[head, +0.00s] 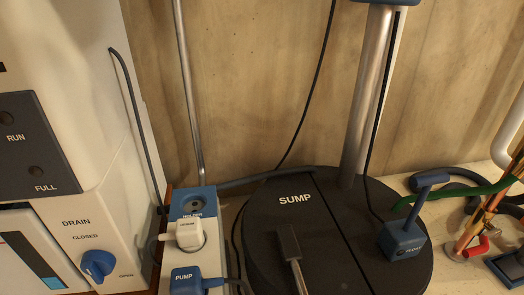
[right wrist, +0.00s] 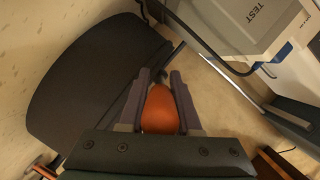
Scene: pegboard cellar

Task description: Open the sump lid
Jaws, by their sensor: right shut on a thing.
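The sump lid (head: 345,235) is a dark round cover marked SUMP, lying flat in the lower middle of the head view with a straight seam across it. A dark block with a pale metal strip (head: 289,245) is over its front left part; I cannot tell whether they touch. My right gripper (right wrist: 160,88) is shut on an orange rounded thing (right wrist: 159,110), seen only in the right wrist view. A dark flat piece with a curved edge (right wrist: 95,75) lies left of the fingers there, apparently part of the sump cover. My left gripper is not in view.
A metal pipe (head: 370,95) rises behind the lid. A blue float-like block (head: 403,240) sits on its right side. A power strip with plugs (head: 188,235) and a white DRAIN cabinet (head: 95,235) stand left. Copper pipes and a green hose (head: 455,192) are right.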

